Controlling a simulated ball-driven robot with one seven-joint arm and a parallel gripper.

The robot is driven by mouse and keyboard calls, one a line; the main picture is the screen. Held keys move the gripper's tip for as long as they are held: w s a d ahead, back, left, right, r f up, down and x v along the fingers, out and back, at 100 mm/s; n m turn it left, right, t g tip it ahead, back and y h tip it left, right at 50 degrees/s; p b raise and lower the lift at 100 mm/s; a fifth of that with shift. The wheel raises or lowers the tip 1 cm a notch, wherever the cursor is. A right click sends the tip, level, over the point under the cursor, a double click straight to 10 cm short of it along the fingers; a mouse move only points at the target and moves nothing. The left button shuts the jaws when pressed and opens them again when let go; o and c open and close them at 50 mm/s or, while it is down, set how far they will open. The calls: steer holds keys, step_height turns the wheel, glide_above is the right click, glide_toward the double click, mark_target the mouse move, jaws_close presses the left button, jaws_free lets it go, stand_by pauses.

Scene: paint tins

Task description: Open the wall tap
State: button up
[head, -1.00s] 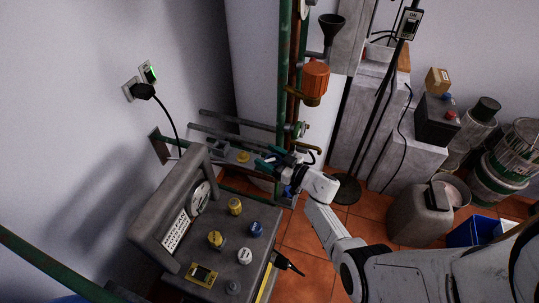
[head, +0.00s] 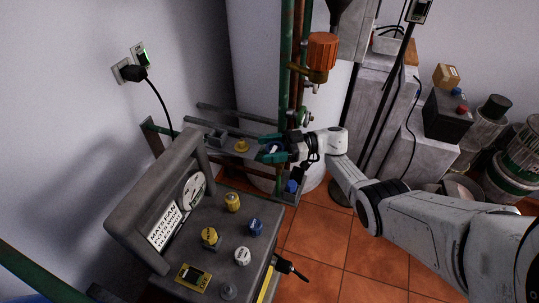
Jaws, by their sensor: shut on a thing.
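I cannot tell for sure whether this is the wall tap's handle. A yellow knob (head: 241,146) sits just left of my fingers on the grey ledge by the wall, apart from them. Another blue piece (head: 291,186) shows below my gripper.
A grey control console (head: 218,250) with several yellow, blue and white knobs stands in front. Upright pipes (head: 285,80) and an orange fitting (head: 322,49) rise behind my gripper. A black battery-like box (head: 447,115) and tins stand at right. Tiled floor (head: 325,250) is bare between.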

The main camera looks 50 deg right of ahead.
steer(key=shift+d+r+n+g+y+b, duration=0.1)
steer(key=shift+n+g+y+b, duration=0.2)
steer(key=shift+n+g+b, duration=0.1)
steer(key=o, duration=0.8)
steer(key=shift+s, duration=0.1)
steer(key=shift+o, duration=0.8)
steer(key=b+v, duration=0.3)
steer(key=v, duration=0.7)
steer(key=shift+s+d, duration=0.2)
steer(key=shift+d, duration=0.15)
